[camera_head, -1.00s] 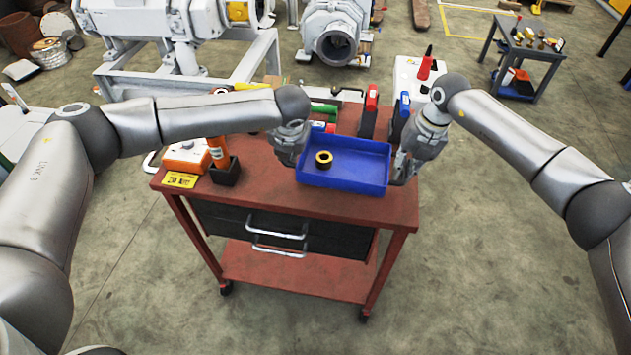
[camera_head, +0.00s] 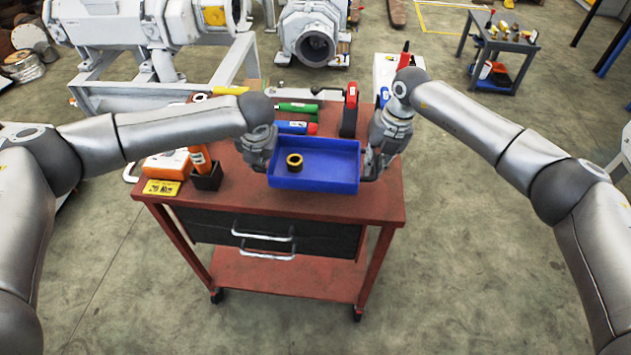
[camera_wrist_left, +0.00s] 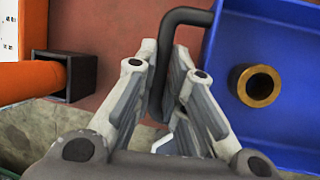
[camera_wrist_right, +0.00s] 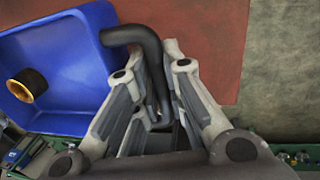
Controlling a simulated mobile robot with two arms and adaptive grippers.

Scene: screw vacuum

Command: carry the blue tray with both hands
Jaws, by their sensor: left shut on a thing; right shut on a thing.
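The blue tray (camera_head: 325,180) is over the right part of the red cart top in the head view. I cannot tell whether it touches the cart. A yellow-and-black ring (camera_head: 294,160) lies inside it, left of its middle. My left gripper (camera_wrist_left: 165,110) is shut on the tray's black left handle (camera_wrist_left: 183,17). My right gripper (camera_wrist_right: 158,115) is shut on the black right handle (camera_wrist_right: 125,35). In the head view, the right gripper (camera_head: 370,168) is at the tray's right side, and the left gripper (camera_head: 262,160) is at its left; its fingertips are mostly hidden.
On the red cart (camera_head: 230,203), an orange tool in a black holder (camera_head: 207,178) and an orange box (camera_head: 167,165) stand left. A green tool (camera_head: 296,107), a blue-and-red tool (camera_head: 297,127) and a red-topped tool (camera_head: 349,110) are behind the tray. The front strip is clear.

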